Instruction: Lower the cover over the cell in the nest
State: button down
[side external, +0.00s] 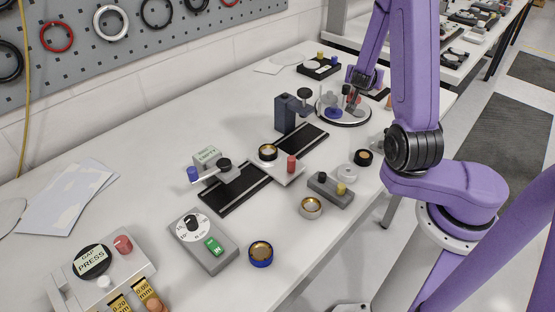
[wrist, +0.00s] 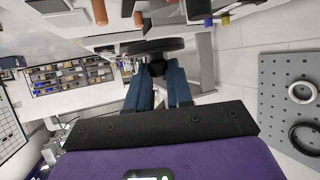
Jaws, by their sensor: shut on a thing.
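My gripper (side external: 357,92) is at the back right, over or beside a round turntable (side external: 352,122) carrying small blue and red pieces. In the wrist view its two blue fingers (wrist: 158,72) are shut on a small black knob (wrist: 158,67) beneath a wide dark disc (wrist: 152,46). I cannot tell whether this is the cover. In the side view the held thing is too small to make out.
A dark upright post (side external: 287,114) with a black knob stands behind the nest. Loose round pieces (side external: 310,208) (side external: 261,253) lie in front. The table's left back is mostly clear.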

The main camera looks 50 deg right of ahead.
notch_tip(320, 180, up, 5)
jog(key=shift+r, duration=0.2)
jog(key=w+a+r+n+t+y, duration=0.35)
jog(key=w+a+n+t, duration=0.2)
jog(key=w, duration=0.35)
jog(key=w+a+n+t+y, duration=0.1)
jog(key=w+a+n+y, duration=0.1)
jog(key=a+n+y, duration=0.4)
jog(key=w+a+n+t+y, duration=0.1)
jog(key=w+a+n+y, duration=0.25)
jog(key=a, duration=0.45)
jog(key=s+a+f+n+g+y, duration=0.2)
jog(key=s+a+n+y, duration=0.25)
jog(key=a, duration=0.25)
jog(key=s+a+f+n+g+y, duration=0.2)
jog(key=s+a+n+g+y, duration=0.15)
jog(key=a+y, duration=0.2)
jog(key=shift+n+t+h, duration=0.4)
jog(key=shift+t+h, duration=0.1)
jog(key=shift+h, duration=0.1)
jog(key=shift+s+a+f, duration=0.15)
jog(key=shift+f, duration=2.45)
jog(key=shift+s+a+f, duration=0.1)
jog(key=shift+a+f, duration=0.05)
jog(key=shift+f, duration=2.45)
